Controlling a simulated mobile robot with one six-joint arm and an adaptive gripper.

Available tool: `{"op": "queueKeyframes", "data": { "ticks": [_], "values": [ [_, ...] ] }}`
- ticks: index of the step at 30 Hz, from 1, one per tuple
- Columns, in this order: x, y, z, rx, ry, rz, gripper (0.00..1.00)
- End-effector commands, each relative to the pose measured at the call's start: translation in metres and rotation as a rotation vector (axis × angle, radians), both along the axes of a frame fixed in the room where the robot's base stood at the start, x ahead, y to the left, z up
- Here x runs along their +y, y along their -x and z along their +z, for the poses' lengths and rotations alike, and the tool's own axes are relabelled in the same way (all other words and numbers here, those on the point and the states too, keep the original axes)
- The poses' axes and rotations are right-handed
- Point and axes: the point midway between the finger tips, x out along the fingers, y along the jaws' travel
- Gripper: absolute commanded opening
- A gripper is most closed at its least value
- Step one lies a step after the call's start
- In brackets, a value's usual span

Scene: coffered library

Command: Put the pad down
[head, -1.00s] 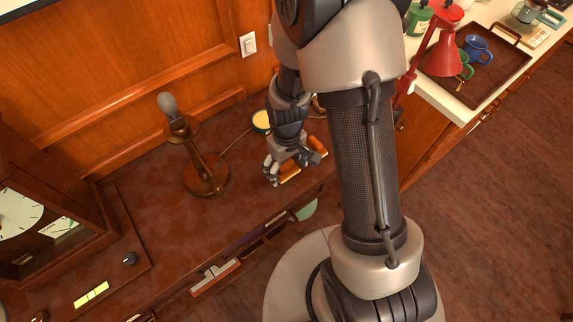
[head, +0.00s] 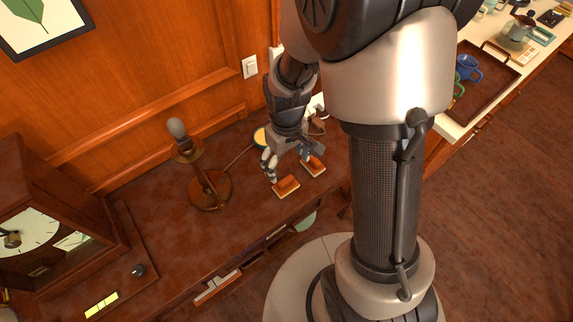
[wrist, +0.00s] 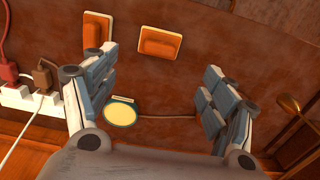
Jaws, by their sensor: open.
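Two small orange-brown pads on pale bases lie flat on the dark wooden desktop. One pad (head: 286,187) is nearer the desk's front edge, and it also shows in the wrist view (wrist: 160,42). The other pad (head: 313,166) lies beside it, apart from it, and shows at the upper left of the wrist view (wrist: 97,30). I cannot tell from their looks which one the task means. My gripper (head: 288,163) is above the desk, on the wall side of the pads. In the wrist view its fingers (wrist: 155,85) are wide apart with nothing between them.
A round yellow-topped disc (wrist: 119,112) with a cord lies behind the gripper. A lamp (head: 210,188) stands to the left, and a clock (head: 45,235) further left. A power strip with plugs (wrist: 30,98) is near the wall. Desktop between lamp and pads is clear.

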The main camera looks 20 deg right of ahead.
Motion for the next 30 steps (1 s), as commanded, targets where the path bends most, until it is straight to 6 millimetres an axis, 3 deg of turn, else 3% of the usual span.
{"op": "queueKeyframes", "data": {
  "ticks": [5,8,12,18,24,30],
  "values": [
    [0.000,0.001,0.027,-0.027,0.000,-0.016,0.77],
    [0.000,0.007,0.061,-0.072,-0.001,-0.046,0.77],
    [0.000,0.029,0.120,-0.153,-0.008,-0.107,0.77],
    [0.000,0.077,0.185,-0.269,-0.026,-0.198,0.77],
    [0.000,0.124,0.219,-0.362,-0.047,-0.273,0.77],
    [0.000,0.146,0.229,-0.402,-0.060,-0.308,0.77]
  ]
}}
